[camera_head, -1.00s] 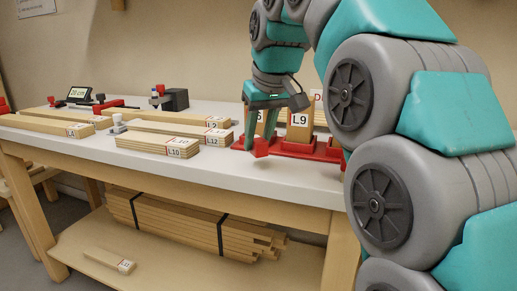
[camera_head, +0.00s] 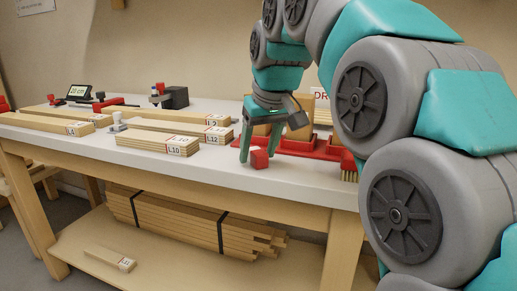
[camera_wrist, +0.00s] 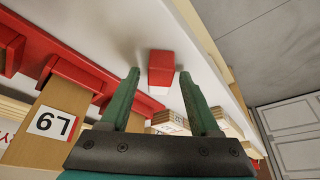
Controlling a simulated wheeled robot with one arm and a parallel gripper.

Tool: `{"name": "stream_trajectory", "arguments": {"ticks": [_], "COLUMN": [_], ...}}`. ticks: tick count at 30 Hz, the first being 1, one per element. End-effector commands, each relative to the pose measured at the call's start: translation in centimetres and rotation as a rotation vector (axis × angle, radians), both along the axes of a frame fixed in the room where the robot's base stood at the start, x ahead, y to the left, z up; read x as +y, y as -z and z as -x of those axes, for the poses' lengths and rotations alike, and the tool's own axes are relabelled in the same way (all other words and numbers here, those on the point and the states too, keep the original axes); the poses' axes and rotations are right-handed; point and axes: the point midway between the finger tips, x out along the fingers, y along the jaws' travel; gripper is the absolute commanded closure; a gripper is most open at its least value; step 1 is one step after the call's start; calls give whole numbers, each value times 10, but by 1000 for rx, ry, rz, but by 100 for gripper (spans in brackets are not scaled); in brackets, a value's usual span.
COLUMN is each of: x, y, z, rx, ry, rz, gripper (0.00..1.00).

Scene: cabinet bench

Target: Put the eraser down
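The eraser is a small red block (camera_head: 259,159) with a white part, on the white bench top near its front edge. In the wrist view the eraser (camera_wrist: 161,67) lies at and just beyond my fingertips. My gripper (camera_head: 257,158) points down over it with its two green fingers spread. In the wrist view a gap shows on each side of the eraser between it and the fingers of my gripper (camera_wrist: 159,76), so it is not clamped. The eraser looks to rest on the bench; its contact with the top is partly hidden.
A red rack (camera_head: 305,149) holding wooden blocks stands just behind my gripper; the L9 block (camera_wrist: 52,122) shows in the wrist view. Labelled wood pieces, such as L10 (camera_head: 150,143), lie to the left. A brush (camera_head: 348,168) is to the right, partly hidden by my arm.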

Motion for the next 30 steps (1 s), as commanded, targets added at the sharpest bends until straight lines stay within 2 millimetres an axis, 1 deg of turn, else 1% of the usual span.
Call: {"name": "stream_trajectory", "arguments": {"ticks": [7,11,23,25,30], "x": [0,0,-8,-9,-12], "y": [-1,-7,-50,-60,-71], "z": [0,0,16,20,24], "rx": [0,-3,-5,-5,-3], "ry": [0,0,0,0,0], "rz": [0,0,-1,-1,-1], "gripper": [36,36,36,36,36]}}
